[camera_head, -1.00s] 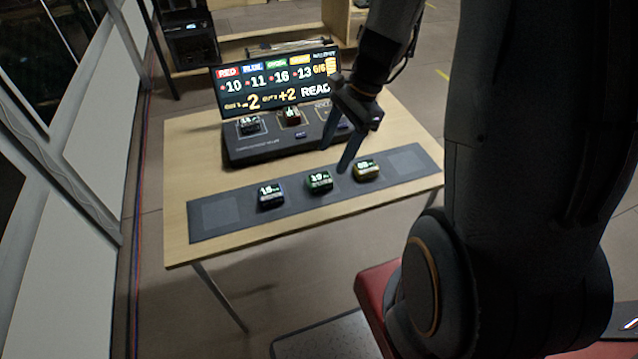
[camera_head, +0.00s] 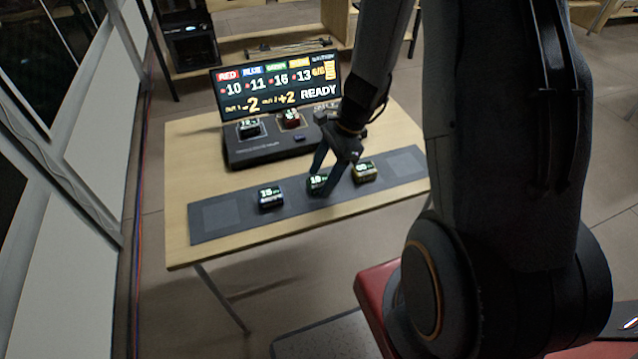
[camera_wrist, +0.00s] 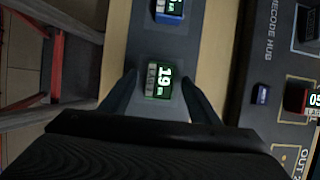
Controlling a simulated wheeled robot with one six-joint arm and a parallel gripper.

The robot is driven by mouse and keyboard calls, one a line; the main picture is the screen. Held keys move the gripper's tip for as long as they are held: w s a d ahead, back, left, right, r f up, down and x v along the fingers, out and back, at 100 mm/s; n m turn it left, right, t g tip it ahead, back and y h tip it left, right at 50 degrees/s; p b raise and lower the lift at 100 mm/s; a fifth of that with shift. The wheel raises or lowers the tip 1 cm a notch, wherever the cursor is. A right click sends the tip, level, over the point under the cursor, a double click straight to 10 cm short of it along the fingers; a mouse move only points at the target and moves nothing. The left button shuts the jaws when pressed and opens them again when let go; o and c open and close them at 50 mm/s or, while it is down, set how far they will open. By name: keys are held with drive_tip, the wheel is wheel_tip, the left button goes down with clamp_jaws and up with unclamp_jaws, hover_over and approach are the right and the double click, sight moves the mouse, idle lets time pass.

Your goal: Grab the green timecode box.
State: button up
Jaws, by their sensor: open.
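The green timecode box (camera_head: 317,182) sits on the dark mat (camera_head: 222,215), between a blue box (camera_head: 270,197) on its left and a yellow box (camera_head: 364,172) on its right. My gripper (camera_head: 323,176) is over the green box and hides part of it. In the wrist view the green box (camera_wrist: 160,80), its screen reading 19, lies between the two spread fingers of my gripper (camera_wrist: 161,88), with gaps on both sides. The gripper is open and holds nothing. Its exact height over the box is hard to tell.
Behind the mat stands the timecode hub (camera_head: 265,152) with two boxes in it and a lit screen (camera_head: 277,92) reading READY. The blue box (camera_wrist: 168,10) is close to the green one in the wrist view. The mat's ends are bare.

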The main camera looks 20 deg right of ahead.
drive_tip(key=shift+c, duration=0.2)
drive_tip(key=c, duration=1.2)
drive_tip(key=shift+o, duration=0.2)
drive_tip(key=shift+r, duration=0.15)
